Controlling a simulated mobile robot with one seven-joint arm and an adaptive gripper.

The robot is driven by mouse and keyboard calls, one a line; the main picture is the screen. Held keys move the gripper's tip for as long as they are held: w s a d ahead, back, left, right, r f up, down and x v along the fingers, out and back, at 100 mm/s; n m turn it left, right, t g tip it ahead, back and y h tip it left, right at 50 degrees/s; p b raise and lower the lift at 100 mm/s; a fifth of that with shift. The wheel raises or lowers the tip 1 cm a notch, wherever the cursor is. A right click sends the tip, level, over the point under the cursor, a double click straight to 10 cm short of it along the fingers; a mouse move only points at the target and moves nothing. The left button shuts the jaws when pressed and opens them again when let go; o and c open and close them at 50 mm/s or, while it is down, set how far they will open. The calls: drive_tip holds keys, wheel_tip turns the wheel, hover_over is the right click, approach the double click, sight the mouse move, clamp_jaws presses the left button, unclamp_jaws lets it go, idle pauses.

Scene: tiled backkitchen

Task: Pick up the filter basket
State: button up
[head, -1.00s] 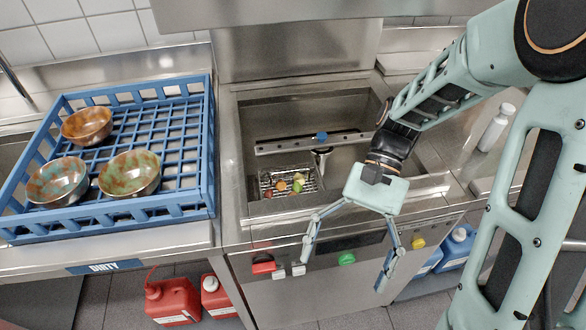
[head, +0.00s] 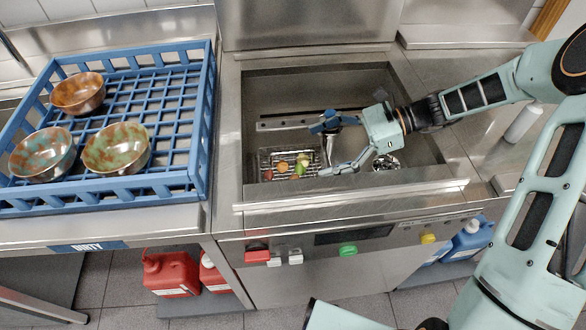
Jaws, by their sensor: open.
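The filter basket (head: 268,161) is a small wire basket in the steel basin, left of its middle, in the head view. Several red, yellow and green bits (head: 282,167) lie in it. My gripper (head: 318,150) is open and reaches into the basin from the right, its fingers pointing left. The fingertips are at the right end of the basket, around or just beside an upright grey piece there. I cannot tell whether they touch it. The fingers hide part of the basket's right end.
The basin's front rim (head: 350,193) and side walls surround the basket. A bar (head: 282,123) crosses the basin behind it. A round drain part (head: 386,162) lies to the right. A blue rack (head: 165,125) with three bowls (head: 116,149) stands left. A white bottle (head: 522,124) stands right.

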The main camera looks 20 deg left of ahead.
sight(291, 174)
drive_tip(key=shift+s+a+f, duration=0.2)
drive_tip(key=shift+a+f, duration=0.15)
drive_tip(key=shift+f, duration=0.1)
drive_tip(key=shift+s+a+f, duration=0.15)
drive_tip(key=shift+a+f, duration=0.2)
drive_tip(key=shift+f, duration=0.1)
drive_tip(key=shift+x, duration=2.9)
drive_tip(key=shift+c, duration=0.5)
drive_tip(key=c, duration=1)
